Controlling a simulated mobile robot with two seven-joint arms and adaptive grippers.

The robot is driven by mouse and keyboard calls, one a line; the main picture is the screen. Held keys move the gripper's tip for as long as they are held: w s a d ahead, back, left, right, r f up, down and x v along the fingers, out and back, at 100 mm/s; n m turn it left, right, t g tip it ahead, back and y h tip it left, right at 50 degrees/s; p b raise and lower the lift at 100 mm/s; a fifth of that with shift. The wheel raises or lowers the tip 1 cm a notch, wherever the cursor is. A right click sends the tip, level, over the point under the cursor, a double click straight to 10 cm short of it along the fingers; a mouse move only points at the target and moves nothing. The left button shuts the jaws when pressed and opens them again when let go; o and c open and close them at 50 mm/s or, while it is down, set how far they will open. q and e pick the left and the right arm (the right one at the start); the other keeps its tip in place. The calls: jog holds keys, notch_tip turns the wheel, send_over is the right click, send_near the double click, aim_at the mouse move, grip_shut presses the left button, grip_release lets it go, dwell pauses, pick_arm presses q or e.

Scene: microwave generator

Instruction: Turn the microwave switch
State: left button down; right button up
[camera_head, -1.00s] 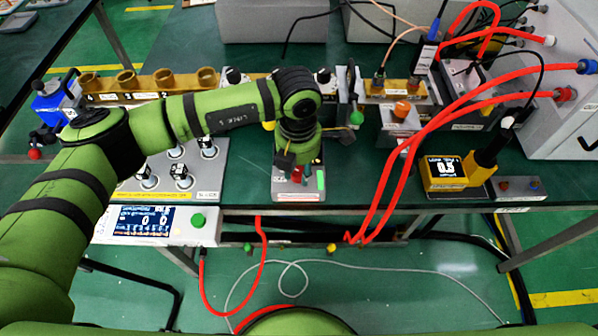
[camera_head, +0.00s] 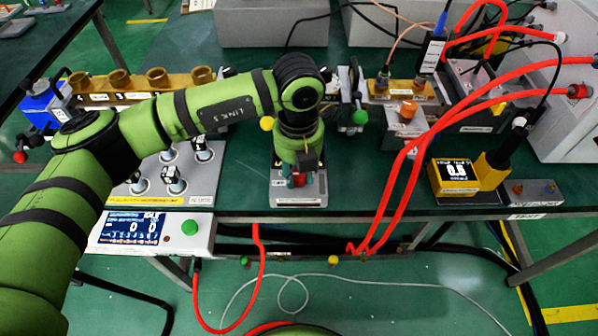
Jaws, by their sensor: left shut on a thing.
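My left arm reaches in from the left. My left gripper (camera_head: 299,175) points down over a small grey switch box (camera_head: 298,200) near the table's front edge. The gripper is shut on the switch (camera_head: 298,182), a small red part on top of the box, mostly hidden by the fingers. A green patch shows on the box to the left of the fingers. My right gripper is not in view.
A white meter with a display (camera_head: 134,229) and green button is at the front left. Red cables (camera_head: 408,160) loop right of the box. A yellow meter (camera_head: 454,176) stands further right. Brass cylinders (camera_head: 160,76) stand in a row behind the arm.

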aim_at(298, 176)
pick_arm(q)
jog(key=shift+s+a+f, duration=0.1)
jog(key=shift+s+f, duration=0.15)
jog(key=c, duration=0.9)
grip_release()
jog(key=shift+r, duration=0.15)
jog(key=shift+w+r, duration=0.1)
jog(key=shift+r, duration=0.3)
notch_tip(298, 176, up, 11)
jog(key=shift+r, duration=0.1)
